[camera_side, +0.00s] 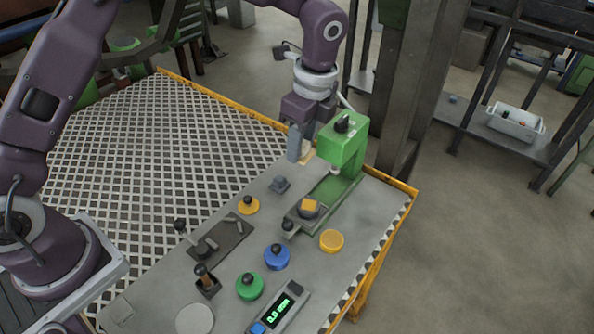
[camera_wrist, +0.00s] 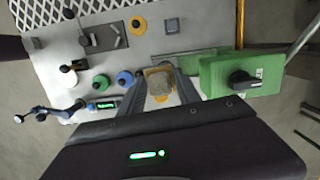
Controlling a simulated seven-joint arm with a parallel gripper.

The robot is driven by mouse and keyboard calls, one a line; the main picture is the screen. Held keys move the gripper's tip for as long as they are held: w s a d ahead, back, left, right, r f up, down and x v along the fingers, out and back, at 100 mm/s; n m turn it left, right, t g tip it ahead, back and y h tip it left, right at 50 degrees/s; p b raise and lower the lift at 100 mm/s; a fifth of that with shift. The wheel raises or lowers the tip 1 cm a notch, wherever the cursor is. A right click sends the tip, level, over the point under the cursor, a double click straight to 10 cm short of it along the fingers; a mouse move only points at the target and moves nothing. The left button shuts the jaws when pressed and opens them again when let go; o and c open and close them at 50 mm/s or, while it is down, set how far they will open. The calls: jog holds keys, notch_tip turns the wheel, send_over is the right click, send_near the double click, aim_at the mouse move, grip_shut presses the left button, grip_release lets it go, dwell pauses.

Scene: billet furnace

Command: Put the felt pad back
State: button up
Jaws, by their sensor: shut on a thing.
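My gripper (camera_wrist: 158,94) is shut on the felt pad (camera_wrist: 160,84), a grey-beige fuzzy piece between the two fingers in the wrist view. In the side view my gripper (camera_side: 304,152) is at the far side of the green press (camera_side: 343,148), with a small tan bit at its fingertips, probably the pad.
The press base holds a dark round piece with an orange block (camera_side: 311,204) on it. Yellow (camera_side: 249,206), blue (camera_side: 277,257) and green (camera_side: 250,287) knobbed discs, a tool tray (camera_side: 222,243), a lit scale (camera_side: 279,307) and a small grey block (camera_side: 279,184) occupy the table.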

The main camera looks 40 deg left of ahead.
jog(key=r, duration=0.3)
jog(key=shift+w+a, duration=0.15)
jog(key=shift+w, duration=0.05)
jog(key=w+a+m+t, duration=0.1)
jog(key=w+a+m, duration=0.9)
jog(key=w+a, duration=0.25)
jog(key=shift+h, duration=0.3)
jog(key=f, duration=1.8)
jog(key=shift+w+d+f, duration=0.15)
jog(key=shift+w+f, duration=0.05)
jog(key=shift+w, duration=0.05)
jog(key=shift+f, duration=2.35)
jog(key=o, duration=1.2)
jog(key=shift+f, duration=0.1)
